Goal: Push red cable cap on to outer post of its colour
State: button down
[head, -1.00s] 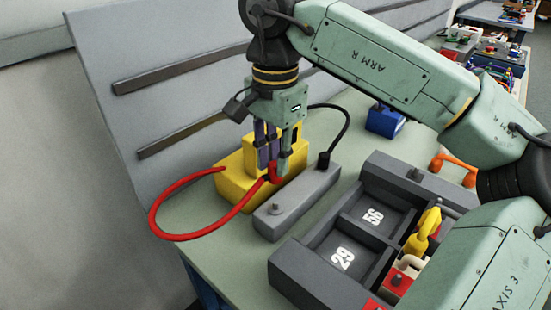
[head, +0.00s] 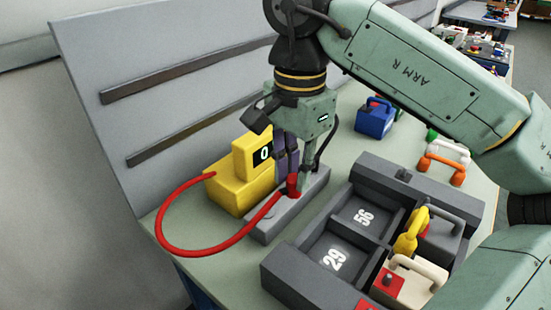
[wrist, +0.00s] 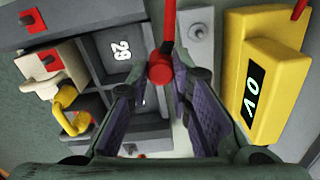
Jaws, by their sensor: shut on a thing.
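My gripper (head: 297,186) is shut on the red cable cap (head: 293,182), above the long grey block (head: 262,232). The cap shows between the fingers in the wrist view (wrist: 160,68). Its red cable (head: 185,247) loops left to the yellow meter (head: 232,190), which reads 0. A bare post (wrist: 198,31) stands on the grey block's end in the wrist view. Whether the cap touches the block is hidden. Red pads with dark posts show in the tray area: one by the cream handle (head: 386,283), another at the tray's near end (head: 367,304).
The dark tray (head: 292,282) has empty cells marked 56 and 29. Units with a yellow handle (head: 408,238) and a cream handle (head: 425,268) sit in its right side. A blue box (head: 375,118) stands behind. A sloped panel (head: 150,110) rises at left.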

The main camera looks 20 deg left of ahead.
jog(key=s+d+p, duration=0.1)
jog(key=s+d, duration=0.1)
jog(key=d, duration=0.3)
jog(key=s+d+p, duration=0.1)
jog(key=s+d, duration=0.2)
jog(key=d, duration=0.3)
jog(key=s+d+p, duration=0.1)
jog(key=s+d, duration=0.1)
jog(key=d, duration=0.4)
jog(key=shift+s+d, duration=0.1)
jog(key=shift+s, duration=0.1)
jog(key=shift+f, duration=0.1)
jog(key=b, duration=0.4)
send_over(389, 276)
jog(key=shift+f, duration=2.15)
jog(key=shift+f, duration=0.25)
jog(key=shift+f+b, duration=0.75)
jog(key=shift+b, duration=0.05)
jog(key=c, duration=1.4)
grip_release()
jog(key=shift+o, duration=0.6)
